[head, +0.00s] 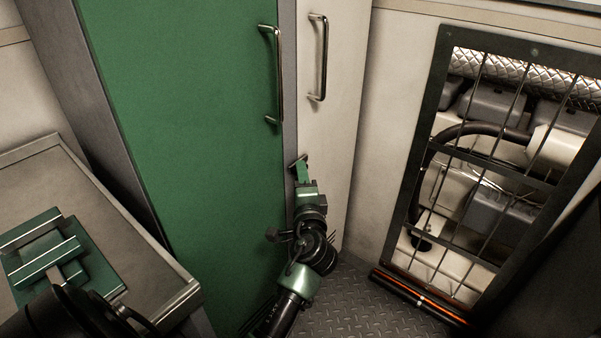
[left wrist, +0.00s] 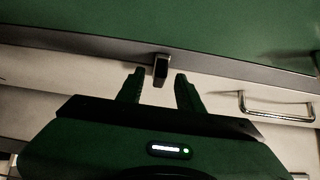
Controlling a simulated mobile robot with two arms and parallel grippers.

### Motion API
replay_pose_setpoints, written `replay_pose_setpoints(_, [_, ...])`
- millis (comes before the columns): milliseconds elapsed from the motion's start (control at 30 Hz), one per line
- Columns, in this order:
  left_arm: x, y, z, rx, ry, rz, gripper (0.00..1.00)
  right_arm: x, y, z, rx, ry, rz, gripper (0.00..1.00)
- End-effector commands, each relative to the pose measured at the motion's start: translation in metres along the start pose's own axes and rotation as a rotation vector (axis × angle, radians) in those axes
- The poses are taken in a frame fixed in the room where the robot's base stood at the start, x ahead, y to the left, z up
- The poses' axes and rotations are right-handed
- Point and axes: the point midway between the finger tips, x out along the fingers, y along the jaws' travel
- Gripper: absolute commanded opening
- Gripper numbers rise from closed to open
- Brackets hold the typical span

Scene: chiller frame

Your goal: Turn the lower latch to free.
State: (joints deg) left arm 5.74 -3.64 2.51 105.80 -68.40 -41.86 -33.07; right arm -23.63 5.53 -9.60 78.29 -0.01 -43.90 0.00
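The lower latch (left wrist: 160,68) is a small dark block at the grey edge strip between the green door (head: 190,130) and the pale panel (head: 330,130). In the left wrist view it points from the strip over the pale side. My left gripper (head: 301,168) is at this seam, below the door handles. It also shows in the left wrist view (left wrist: 159,84), open, with one finger on each side of the latch and a gap on both sides. In the head view the gripper largely covers the latch. My right gripper is not in view.
A metal handle (head: 278,75) is on the green door and another (head: 322,58) on the pale panel. A barred dark frame (head: 425,130) stands at the right, with an orange-and-black bar (head: 420,299) below it. A bench (head: 150,265) with a green fixture (head: 45,258) is at the left.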

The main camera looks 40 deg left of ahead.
Motion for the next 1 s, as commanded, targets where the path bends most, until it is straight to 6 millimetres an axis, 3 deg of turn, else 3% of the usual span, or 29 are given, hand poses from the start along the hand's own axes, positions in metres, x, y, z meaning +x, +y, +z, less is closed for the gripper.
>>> replay_pose_setpoints(200, [0.019, 0.001, 0.000, -0.001, 0.001, 0.001, 0.36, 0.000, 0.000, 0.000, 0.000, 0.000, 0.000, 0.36])
replay_pose_setpoints(467, [0.020, 0.001, 0.000, -0.001, 0.001, 0.001, 0.36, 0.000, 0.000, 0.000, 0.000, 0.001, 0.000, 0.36])
replay_pose_setpoints(600, [0.020, 0.001, 0.000, -0.001, 0.001, 0.001, 0.00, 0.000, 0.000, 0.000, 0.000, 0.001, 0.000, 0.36])
replay_pose_setpoints(900, [0.020, 0.002, 0.000, -0.004, 0.002, -0.001, 0.00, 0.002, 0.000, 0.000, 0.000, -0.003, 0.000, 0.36])
replay_pose_setpoints(1000, [0.020, 0.003, -0.001, -0.010, 0.002, -0.006, 0.00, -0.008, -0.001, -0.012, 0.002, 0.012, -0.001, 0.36])
